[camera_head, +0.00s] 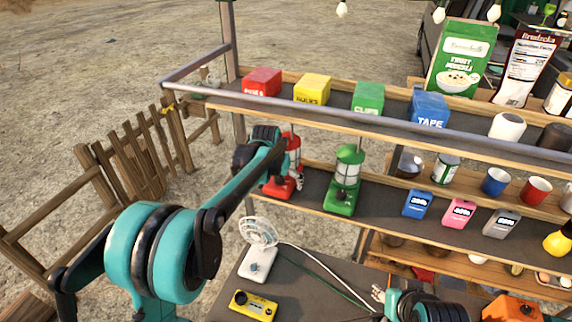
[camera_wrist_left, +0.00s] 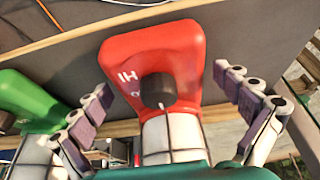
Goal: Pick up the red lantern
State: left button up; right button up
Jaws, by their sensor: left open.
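The red lantern (camera_head: 282,186) stands on the middle shelf, partly hidden by my left arm in the head view. In the left wrist view, the red lantern (camera_wrist_left: 150,55) shows its red base with a dark knob and its pale caged glass part. My left gripper (camera_wrist_left: 163,84) is open, with one finger on each side of the lantern; I cannot tell whether they touch it. In the head view, my left gripper (camera_head: 297,178) is mostly hidden at the lantern. My right gripper (camera_head: 378,294) shows small at the lower edge; its jaw state is unclear.
A green lantern (camera_head: 345,182) stands close to the right of the red one. Coloured boxes line the upper shelf (camera_head: 205,92) above. A white fan (camera_head: 259,250) and a yellow device (camera_head: 253,305) sit on the lower table. A wooden fence (camera_head: 130,165) stands at left.

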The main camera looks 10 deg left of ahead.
pick_arm(q)
jog(key=c, duration=1.8)
jog(key=shift+r, duration=0.35)
